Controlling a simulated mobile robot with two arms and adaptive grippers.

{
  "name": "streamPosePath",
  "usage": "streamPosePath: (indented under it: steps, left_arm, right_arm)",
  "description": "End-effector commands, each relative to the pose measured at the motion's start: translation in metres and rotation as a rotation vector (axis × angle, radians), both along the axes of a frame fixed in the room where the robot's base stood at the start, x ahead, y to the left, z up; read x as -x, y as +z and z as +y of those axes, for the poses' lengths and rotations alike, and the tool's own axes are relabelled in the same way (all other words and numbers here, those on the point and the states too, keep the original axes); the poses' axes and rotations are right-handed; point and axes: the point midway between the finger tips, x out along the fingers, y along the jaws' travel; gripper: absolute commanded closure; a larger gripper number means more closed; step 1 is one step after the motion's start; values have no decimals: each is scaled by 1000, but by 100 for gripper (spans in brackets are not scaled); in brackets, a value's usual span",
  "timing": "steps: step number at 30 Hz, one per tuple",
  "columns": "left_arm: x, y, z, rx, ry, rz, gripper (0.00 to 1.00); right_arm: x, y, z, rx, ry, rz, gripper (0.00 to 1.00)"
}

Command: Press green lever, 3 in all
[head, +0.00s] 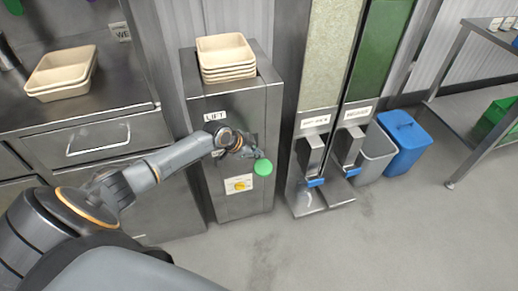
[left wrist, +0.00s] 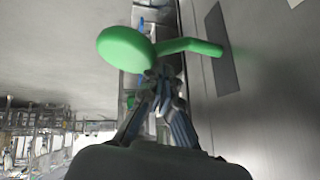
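The green lever (head: 262,167) has a round green knob and sits on the front of the steel cabinet labelled LIFT. In the left wrist view its knob and bent rod (left wrist: 190,46) come out of a dark slot plate (left wrist: 221,48). My left gripper (head: 252,152) is right at the lever, just above the knob in the head view. In the left wrist view the fingers (left wrist: 160,78) come together just below the knob and rod, with nothing seen between them. I cannot tell whether they touch the lever. My right gripper is not in view.
A stack of beige trays (head: 228,72) sits on top of the lift cabinet (head: 262,110). More trays (head: 62,90) lie on the left counter. Two dispensers with blue levers (head: 315,182) stand to the right, beside grey and blue bins (head: 405,140). The floor in front is clear.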

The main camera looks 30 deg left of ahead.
Motion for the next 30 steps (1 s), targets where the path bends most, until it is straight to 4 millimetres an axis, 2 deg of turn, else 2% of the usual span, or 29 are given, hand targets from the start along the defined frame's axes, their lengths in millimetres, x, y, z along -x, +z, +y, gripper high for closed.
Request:
streamPosePath:
  steps: [15, 30]
  left_arm:
    - [1, 2, -5, 8, -6, 3, 100]
    - [-5, 31, -1, 10, -7, 3, 100]
  right_arm:
    - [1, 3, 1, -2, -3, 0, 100]
    - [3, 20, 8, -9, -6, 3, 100]
